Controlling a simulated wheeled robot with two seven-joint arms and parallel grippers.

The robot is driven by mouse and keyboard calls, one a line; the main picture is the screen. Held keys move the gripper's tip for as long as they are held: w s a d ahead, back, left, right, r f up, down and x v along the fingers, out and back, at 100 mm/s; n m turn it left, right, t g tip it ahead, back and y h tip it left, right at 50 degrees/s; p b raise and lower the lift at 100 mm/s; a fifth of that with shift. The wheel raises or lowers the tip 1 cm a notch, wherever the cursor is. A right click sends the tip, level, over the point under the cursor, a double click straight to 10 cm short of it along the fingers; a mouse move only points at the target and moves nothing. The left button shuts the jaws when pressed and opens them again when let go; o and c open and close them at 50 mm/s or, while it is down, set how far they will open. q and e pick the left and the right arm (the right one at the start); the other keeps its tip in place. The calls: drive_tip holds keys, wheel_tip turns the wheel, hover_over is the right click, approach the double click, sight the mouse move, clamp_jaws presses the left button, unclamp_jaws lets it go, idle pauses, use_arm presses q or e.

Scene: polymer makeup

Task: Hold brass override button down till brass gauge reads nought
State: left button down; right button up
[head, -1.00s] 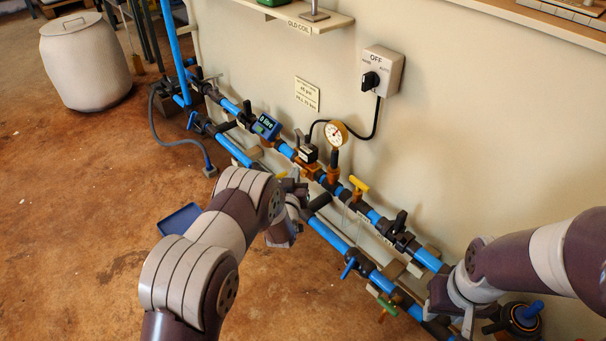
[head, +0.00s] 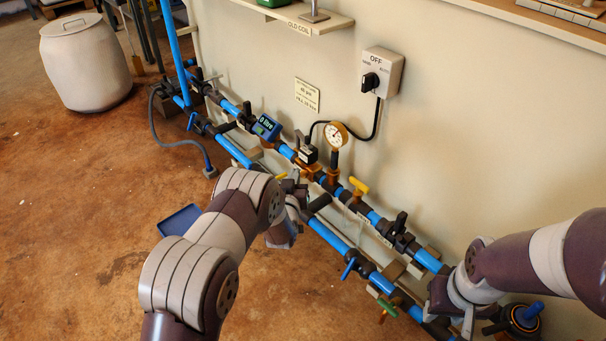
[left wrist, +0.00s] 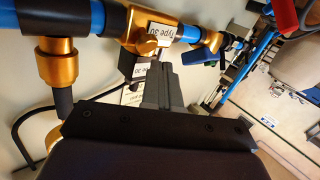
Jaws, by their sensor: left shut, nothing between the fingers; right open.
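The brass gauge (head: 336,134) has a round pale face and stands on the upper blue pipe. Its dark needle is too small to read. Left of it, a dark box with a pale label sits on a brass valve body (head: 306,168). In the left wrist view, the label reads "Type 30", and a small brass round part (left wrist: 149,47), likely the override button, shows beside it. My left gripper (head: 297,176) is shut and empty; its fingertips (left wrist: 160,62) are close to that part, contact unclear. My right gripper (head: 467,322) is at the lower right, away from the valve.
A yellow-handled valve (head: 359,185) and a black-handled valve (head: 400,222) lie right of the gauge. A switch box (head: 383,74) marked OFF is on the wall. A blue tray (head: 180,219) lies on the floor.

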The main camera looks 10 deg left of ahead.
use_arm(q)
drive_tip(key=shift+d+f, duration=0.1)
idle(0.7)
drive_tip(key=shift+w+d+f+b, duration=0.1)
drive_tip(key=shift+w+d+b, duration=0.05)
drive_tip(key=shift+w+b, duration=0.15)
drive_tip(key=shift+w+d+f+b, duration=0.25)
drive_tip(key=shift+w+b, duration=0.05)
drive_tip(key=shift+b, duration=0.1)
idle(2.5)
idle(2.5)
drive_tip(key=shift+s+a+r+p, duration=0.45)
drive_tip(key=shift+s+p, duration=0.15)
drive_tip(key=shift+p, duration=0.2)
